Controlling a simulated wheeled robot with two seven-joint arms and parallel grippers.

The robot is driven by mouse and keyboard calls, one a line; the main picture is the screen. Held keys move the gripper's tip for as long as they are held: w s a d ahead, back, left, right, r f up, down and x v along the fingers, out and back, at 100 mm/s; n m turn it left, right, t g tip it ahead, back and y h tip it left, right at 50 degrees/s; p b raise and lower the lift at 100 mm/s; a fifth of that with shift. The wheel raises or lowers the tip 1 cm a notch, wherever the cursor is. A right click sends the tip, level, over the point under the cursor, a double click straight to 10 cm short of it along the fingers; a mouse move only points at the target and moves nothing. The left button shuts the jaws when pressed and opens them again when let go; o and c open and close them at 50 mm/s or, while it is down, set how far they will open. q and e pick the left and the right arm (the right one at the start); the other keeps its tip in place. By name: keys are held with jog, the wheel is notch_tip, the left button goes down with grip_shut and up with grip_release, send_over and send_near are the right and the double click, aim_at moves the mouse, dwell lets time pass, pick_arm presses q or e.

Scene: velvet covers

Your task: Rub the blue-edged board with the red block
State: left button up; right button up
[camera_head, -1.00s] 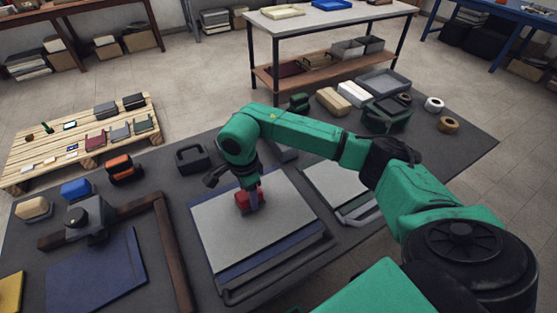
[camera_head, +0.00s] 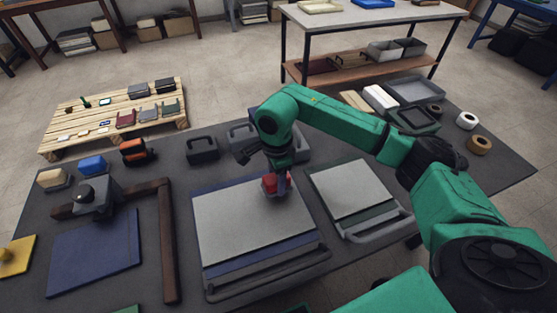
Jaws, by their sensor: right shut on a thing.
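The blue-edged board (camera_head: 240,232) lies flat near the middle of the dark table, with a pale grey top and a blue border along its near side. My right gripper (camera_head: 278,187) points down over the board's far right part and is shut on the red block (camera_head: 270,186). The block appears to be at the board's surface; whether it touches is hard to tell. The fingers hide part of the block. My left gripper does not show.
A second pale board (camera_head: 350,190) with a green edge lies close on the right. A brown wooden frame (camera_head: 168,245) and a blue panel (camera_head: 95,252) lie on the left. A dark handled block (camera_head: 202,150) stands behind. Rolls of tape (camera_head: 467,121) sit at the far right.

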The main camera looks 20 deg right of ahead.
jog(key=r, duration=0.1)
jog(key=r+p, duration=0.1)
jog(key=shift+a+r, duration=0.3)
jog(key=shift+r, duration=0.1)
jog(key=shift+d+r+p, duration=0.15)
jog(key=shift+r+p, duration=0.4)
jog(key=shift+r, duration=0.15)
jog(key=shift+s+r+p, duration=0.1)
jog(key=shift+r+p, duration=0.3)
jog(key=shift+r, duration=0.35)
